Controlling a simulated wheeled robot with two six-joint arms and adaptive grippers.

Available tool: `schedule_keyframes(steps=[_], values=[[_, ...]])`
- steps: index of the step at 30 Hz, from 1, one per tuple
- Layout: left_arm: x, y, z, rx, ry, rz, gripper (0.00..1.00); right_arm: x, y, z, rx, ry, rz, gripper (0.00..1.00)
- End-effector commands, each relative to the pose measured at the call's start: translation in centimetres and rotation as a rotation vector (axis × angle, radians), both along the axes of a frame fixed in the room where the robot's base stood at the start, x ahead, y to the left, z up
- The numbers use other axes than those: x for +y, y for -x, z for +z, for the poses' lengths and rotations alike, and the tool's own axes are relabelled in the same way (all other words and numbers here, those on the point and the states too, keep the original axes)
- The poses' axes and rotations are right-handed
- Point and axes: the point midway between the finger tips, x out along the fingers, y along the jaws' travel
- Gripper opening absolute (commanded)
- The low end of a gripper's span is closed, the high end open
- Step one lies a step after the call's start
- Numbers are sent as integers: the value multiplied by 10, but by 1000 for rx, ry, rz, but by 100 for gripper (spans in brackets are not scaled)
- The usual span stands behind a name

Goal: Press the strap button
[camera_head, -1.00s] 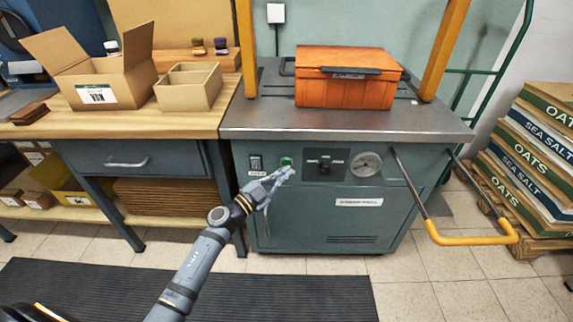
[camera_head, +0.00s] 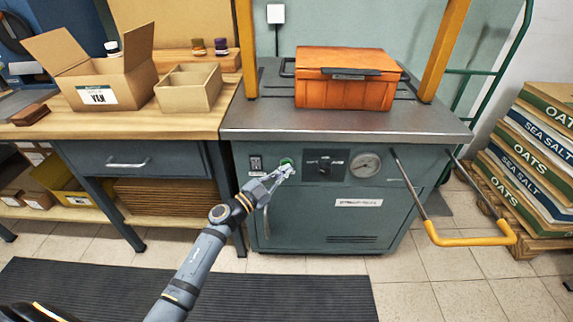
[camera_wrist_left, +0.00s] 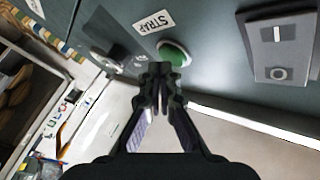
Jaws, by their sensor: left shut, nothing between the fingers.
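The strap button is a round green button (camera_wrist_left: 174,54) on the front panel of the teal strapping machine (camera_head: 330,230). A white label reading STRAP (camera_wrist_left: 153,22) sits beside it in the left wrist view. In the head view the green button (camera_head: 286,161) shows just above my left gripper's tips. My left gripper (camera_head: 287,173) is shut and empty, its fingertips (camera_wrist_left: 160,68) very close to the button. I cannot tell whether they touch it. My right gripper is not in view.
A switch plate (camera_head: 256,163) is left of the button; a dark knob panel (camera_head: 324,165) and gauge (camera_head: 365,164) are right of it. An orange crate (camera_head: 345,92) stands on the machine top. A yellow-gripped handle (camera_head: 470,241) juts out at right.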

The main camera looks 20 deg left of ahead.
Motion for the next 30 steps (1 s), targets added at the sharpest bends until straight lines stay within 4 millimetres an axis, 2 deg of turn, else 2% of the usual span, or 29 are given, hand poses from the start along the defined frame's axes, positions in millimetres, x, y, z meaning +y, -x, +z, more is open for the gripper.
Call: schedule_keyframes(steps=[30], values=[[2, -8, 0, 0, 0, 0, 0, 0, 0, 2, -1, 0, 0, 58]])
